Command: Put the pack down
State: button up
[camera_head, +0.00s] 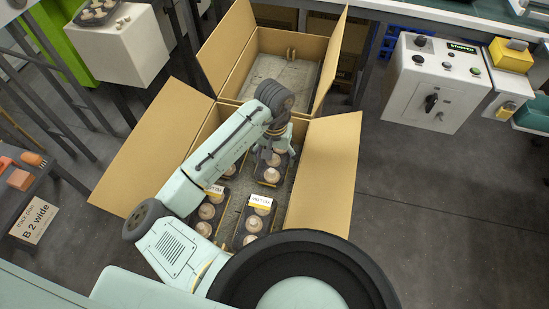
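A dark tray pack of pale mushrooms (272,173) shows in the head view directly below my gripper (268,152), inside the near open cardboard box (325,172). My gripper points down at the pack's far end, and my wrist and forearm hide part of both. I cannot tell whether the fingers grip the pack, or whether it rests on the box floor. Two more packs with white and yellow labels lie in the near part of the box: one at left (206,214), partly behind my arm, and one in the middle (257,222).
The near box's side flaps are spread wide. A second open box (300,45) stands behind it and looks empty. A white pedestal (128,50) bearing a mushroom tray is at upper left. A grey control box (432,85) is at right. A sign reads "B 2 wide" (35,219).

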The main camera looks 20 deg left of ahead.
jog(key=shift+f, duration=0.7)
jog(key=o, duration=1.2)
jog(key=shift+f, duration=0.1)
jog(key=shift+c, duration=0.2)
notch_tip(320, 180, up, 12)
jog(key=shift+r, duration=0.15)
